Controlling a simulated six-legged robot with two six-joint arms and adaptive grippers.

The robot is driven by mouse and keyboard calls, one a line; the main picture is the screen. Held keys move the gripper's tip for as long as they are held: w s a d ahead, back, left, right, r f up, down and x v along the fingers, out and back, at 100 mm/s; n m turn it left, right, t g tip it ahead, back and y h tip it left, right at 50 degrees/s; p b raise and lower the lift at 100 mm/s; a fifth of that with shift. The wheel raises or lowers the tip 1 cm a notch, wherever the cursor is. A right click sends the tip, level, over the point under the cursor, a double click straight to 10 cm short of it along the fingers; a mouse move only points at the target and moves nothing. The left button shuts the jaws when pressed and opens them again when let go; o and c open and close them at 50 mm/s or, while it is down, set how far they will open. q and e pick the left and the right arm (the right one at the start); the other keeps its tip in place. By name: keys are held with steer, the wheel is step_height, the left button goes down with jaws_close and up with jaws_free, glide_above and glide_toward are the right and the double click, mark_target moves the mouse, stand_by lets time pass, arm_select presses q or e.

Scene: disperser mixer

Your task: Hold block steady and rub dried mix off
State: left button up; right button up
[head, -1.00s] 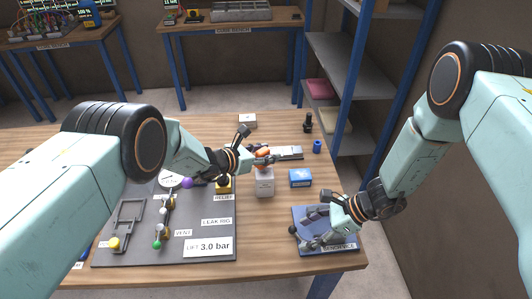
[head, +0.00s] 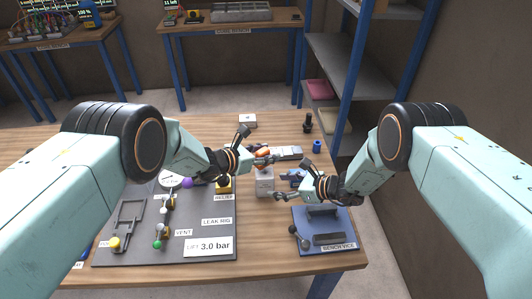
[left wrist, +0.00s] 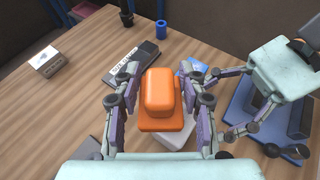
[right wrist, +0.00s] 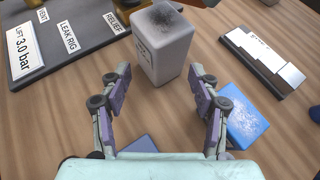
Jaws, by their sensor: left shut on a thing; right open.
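A pale grey block (head: 264,186) stands upright on the table beside the rig board; in the right wrist view the block (right wrist: 163,48) has a dark patch on its top. My left gripper (head: 264,159) is shut on an orange thing (left wrist: 162,98), held over the block's far side. Whether it touches the block cannot be told. In the left wrist view the block (left wrist: 172,138) is mostly hidden under it. My right gripper (right wrist: 160,78) is open, its fingertips pointing at the block, which lies ahead between them; no grip shows. In the head view the right gripper (head: 283,195) is low beside the block.
A blue box (right wrist: 246,116) lies close to my right gripper's finger. A bench vice on a blue base (head: 343,223) is at the front right. A labelled grey metal thing (right wrist: 265,60), a blue cylinder (head: 317,146) and a white box (head: 248,120) lie farther back. The leak rig board (head: 190,250) fills the left.

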mark_target(268, 185)
steer(key=shift+x, duration=2.85)
steer(key=shift+d, duration=0.1)
jaws_close()
steer(key=shift+o, duration=1.4)
jaws_free()
steer(key=shift+o, duration=0.4)
